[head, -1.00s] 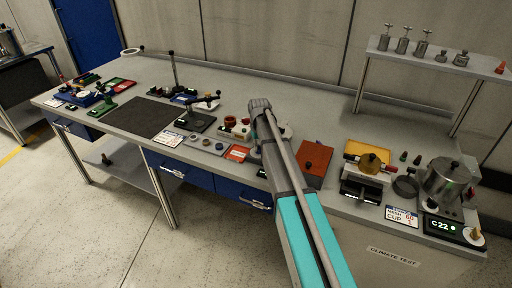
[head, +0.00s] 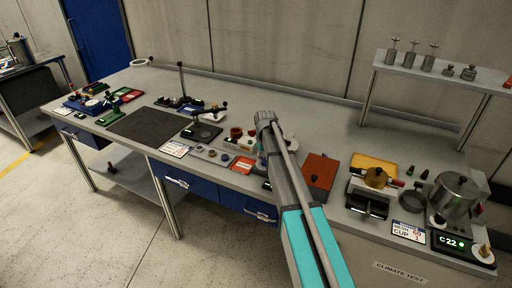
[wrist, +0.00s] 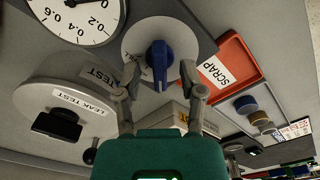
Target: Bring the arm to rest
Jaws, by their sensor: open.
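My arm (head: 290,190) reaches from the bottom of the head view over the bench, and its far end hides my gripper there. In the wrist view my gripper (wrist: 158,68) is open. Its two fingers stand apart on either side of a blue knob (wrist: 159,58) on a round pale disc. Nothing is seen held; whether a finger touches the knob I cannot tell.
A round lid marked LEAK TEST (wrist: 75,95), a dial gauge (wrist: 78,15) and a red SCRAP tray (wrist: 225,75) lie around my gripper. On the bench (head: 270,92), an orange box (head: 320,172) and a metal pot (head: 456,193) stand right of my arm.

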